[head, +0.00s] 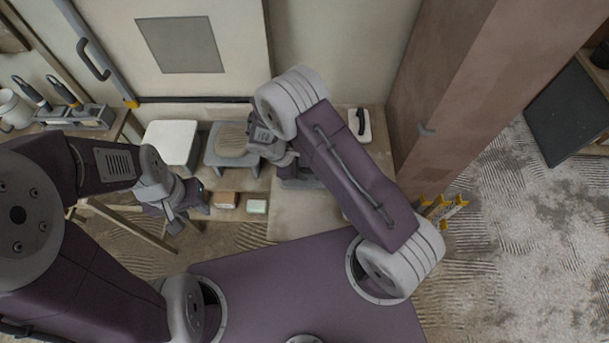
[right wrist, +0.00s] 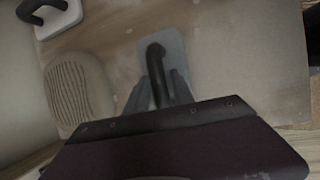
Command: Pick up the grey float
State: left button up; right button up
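The grey float (right wrist: 174,48) lies flat on the work surface in the right wrist view. It has a grey plate and a black handle. My right gripper (right wrist: 160,82) is down over it, its two dark fingers on either side of the handle. I cannot see clear contact between fingers and handle. In the head view my right arm and gripper mostly cover the float; a grey edge (head: 296,184) below the gripper seems to be its plate. My left gripper (head: 176,218) hangs at the left, away from the float; its finger gap is unclear.
A white float with a black handle (head: 360,124) lies at the back right of the board. A beige ribbed pad (right wrist: 80,90) lies left of the grey float in the right wrist view. A tan block (head: 227,200) and a pale green-topped block (head: 257,207) sit between my grippers.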

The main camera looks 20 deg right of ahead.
aim_at(302, 168)
grip_shut()
jog(key=shift+r, duration=0.25)
notch_tip(302, 168, up, 4)
jog(key=shift+f, duration=0.1)
jog(key=s+d+r+b, duration=0.1)
jog(key=s+d+r, duration=0.4)
jog(key=s, duration=0.5)
jog(key=shift+d+r, duration=0.3)
jog(key=shift+r, duration=0.55)
jog(key=shift+s, duration=0.1)
